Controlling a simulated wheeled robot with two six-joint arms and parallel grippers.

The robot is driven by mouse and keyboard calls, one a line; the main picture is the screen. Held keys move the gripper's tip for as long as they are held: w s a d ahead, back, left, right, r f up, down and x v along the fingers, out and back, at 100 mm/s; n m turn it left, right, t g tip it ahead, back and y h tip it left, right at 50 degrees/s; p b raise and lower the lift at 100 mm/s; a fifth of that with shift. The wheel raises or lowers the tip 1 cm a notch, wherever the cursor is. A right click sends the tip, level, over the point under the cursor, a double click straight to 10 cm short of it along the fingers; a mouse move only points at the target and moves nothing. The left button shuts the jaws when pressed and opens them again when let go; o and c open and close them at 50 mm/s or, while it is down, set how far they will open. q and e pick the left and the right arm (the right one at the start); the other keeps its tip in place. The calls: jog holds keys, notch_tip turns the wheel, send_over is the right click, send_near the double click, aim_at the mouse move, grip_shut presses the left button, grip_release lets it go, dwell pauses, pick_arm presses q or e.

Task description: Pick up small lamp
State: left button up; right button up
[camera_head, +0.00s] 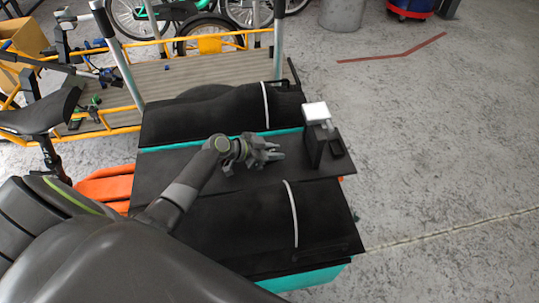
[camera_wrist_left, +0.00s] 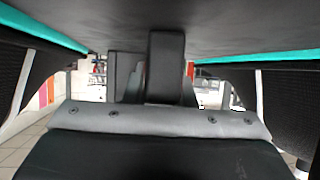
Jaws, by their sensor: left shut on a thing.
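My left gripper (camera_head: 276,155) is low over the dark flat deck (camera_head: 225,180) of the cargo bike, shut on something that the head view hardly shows. In the left wrist view a dark upright block (camera_wrist_left: 165,65) stands in the middle, in front of the gripper's grey body (camera_wrist_left: 160,120); I cannot tell for sure that it is the small lamp. A black box (camera_head: 315,148) with a white top (camera_head: 316,112) stands at the deck's right edge, just right of my fingertips. My right gripper is not in view.
Black padded bags with white straps lie on both sides of the deck, a far one (camera_head: 215,112) and a near one (camera_head: 245,225). A wooden cargo bed (camera_head: 200,75) with yellow rails and a black bike saddle (camera_head: 40,112) are behind left. The concrete floor (camera_head: 440,150) at right is open.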

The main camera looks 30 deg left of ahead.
aim_at(274, 150)
pick_arm(q)
jog(key=shift+r, duration=0.1)
notch_tip(274, 150, up, 9)
jog(key=shift+r+p, duration=0.15)
jog(key=shift+p, duration=0.5)
jog(key=shift+r, duration=0.3)
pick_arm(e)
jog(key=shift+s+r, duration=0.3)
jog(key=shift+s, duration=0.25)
